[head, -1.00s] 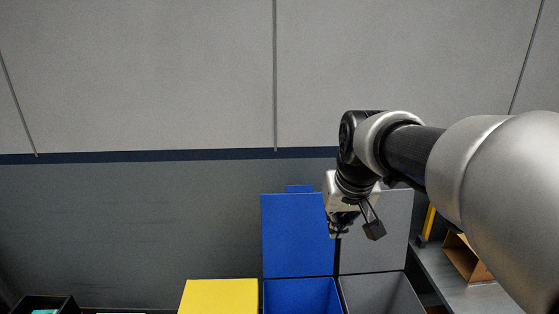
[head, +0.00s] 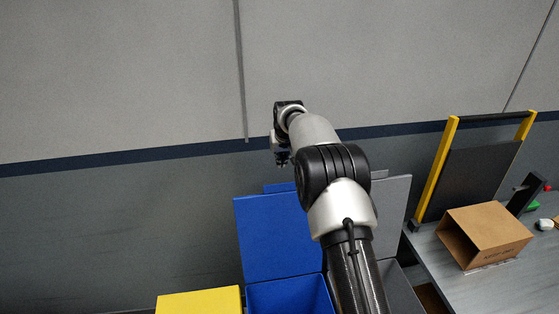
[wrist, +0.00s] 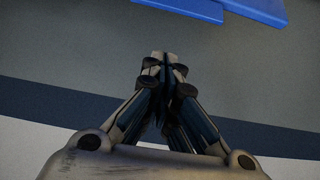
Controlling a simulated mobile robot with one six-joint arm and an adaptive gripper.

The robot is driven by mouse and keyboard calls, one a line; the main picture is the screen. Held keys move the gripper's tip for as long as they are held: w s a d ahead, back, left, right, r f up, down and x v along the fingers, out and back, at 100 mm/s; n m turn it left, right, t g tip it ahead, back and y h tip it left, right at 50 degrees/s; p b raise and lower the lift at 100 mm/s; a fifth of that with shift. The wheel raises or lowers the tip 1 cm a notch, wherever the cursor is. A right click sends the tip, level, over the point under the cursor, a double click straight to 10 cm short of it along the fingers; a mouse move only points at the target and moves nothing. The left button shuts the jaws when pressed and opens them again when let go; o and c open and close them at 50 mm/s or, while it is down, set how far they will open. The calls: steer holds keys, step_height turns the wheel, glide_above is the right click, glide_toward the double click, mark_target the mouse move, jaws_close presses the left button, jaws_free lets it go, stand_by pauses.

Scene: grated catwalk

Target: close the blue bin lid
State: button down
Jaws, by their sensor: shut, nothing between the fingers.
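The blue bin (head: 290,295) stands at the bottom middle of the head view, its mouth uncovered. Its blue lid (head: 278,240) stands upright at the back of the bin, with a small tab (head: 280,188) at its top edge. My gripper (head: 282,161) is above the lid's top edge in the head view, small and partly turned away. In the wrist view my gripper (wrist: 158,60) is shut and empty, its fingertips together. The edge of the blue lid (wrist: 255,8) shows at the top of the wrist view, apart from the fingertips.
A yellow closed bin (head: 200,302) is left of the blue one. A grey bin with its lid (head: 395,205) up is to the right, partly behind my arm. A workbench at right holds an open cardboard box (head: 485,235) and a yellow-framed black panel (head: 470,170). The wall is behind.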

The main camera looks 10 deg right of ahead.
steer(key=p+x, duration=0.1)
steer(key=x, duration=0.8)
steer(key=s, duration=0.2)
steer(key=s+r+p, duration=0.1)
steer(key=s, duration=0.1)
stand_by(0.5)
steer(key=shift+a+f, duration=0.1)
stand_by(0.3)
